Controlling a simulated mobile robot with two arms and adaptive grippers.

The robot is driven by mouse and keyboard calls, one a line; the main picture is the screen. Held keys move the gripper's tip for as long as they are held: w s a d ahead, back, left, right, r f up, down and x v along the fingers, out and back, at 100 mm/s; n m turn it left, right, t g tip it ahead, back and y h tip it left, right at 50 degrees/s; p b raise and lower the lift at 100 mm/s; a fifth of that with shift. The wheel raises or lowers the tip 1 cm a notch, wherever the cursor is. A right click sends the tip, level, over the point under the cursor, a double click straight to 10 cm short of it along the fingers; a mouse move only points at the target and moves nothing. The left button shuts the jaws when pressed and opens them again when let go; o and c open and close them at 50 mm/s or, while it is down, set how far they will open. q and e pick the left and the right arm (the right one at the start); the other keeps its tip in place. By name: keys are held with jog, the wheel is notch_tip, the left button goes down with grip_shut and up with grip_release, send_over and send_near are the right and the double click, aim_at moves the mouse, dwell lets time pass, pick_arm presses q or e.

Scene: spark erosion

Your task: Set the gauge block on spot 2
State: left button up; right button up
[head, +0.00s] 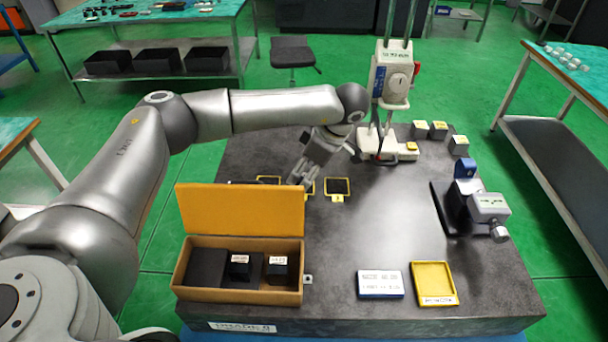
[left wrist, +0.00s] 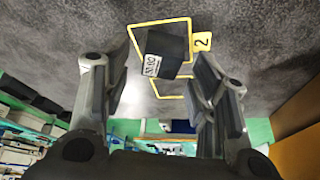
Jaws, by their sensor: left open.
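The gauge block (left wrist: 165,52) is a small dark block with a white label, seen in the left wrist view between my fingers. It overlaps the yellow outline of spot 2, whose number tag (left wrist: 202,41) lies beside it. I cannot tell whether it rests flat or is fully inside the outline. My left gripper (head: 300,178) is open; in the left wrist view its fingers (left wrist: 160,95) stand on either side of the block with gaps. In the head view the gripper hides the block and most of the spot. My right gripper is not in view.
Another yellow-outlined spot (head: 338,186) lies just right of the gripper. An open wooden case (head: 240,210) with dark blocks stands in front. A gauge stand (head: 390,150) is behind right, a vise-like device (head: 475,205) at right, and a yellow tray (head: 433,265) at front. The plate's middle is clear.

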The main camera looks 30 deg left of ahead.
pick_arm(q)
jog(key=b+v, duration=0.2)
jog(key=v, duration=0.8)
jog(key=shift+r, duration=0.35)
jog(key=shift+d, duration=0.15)
jog(key=shift+f, duration=0.1)
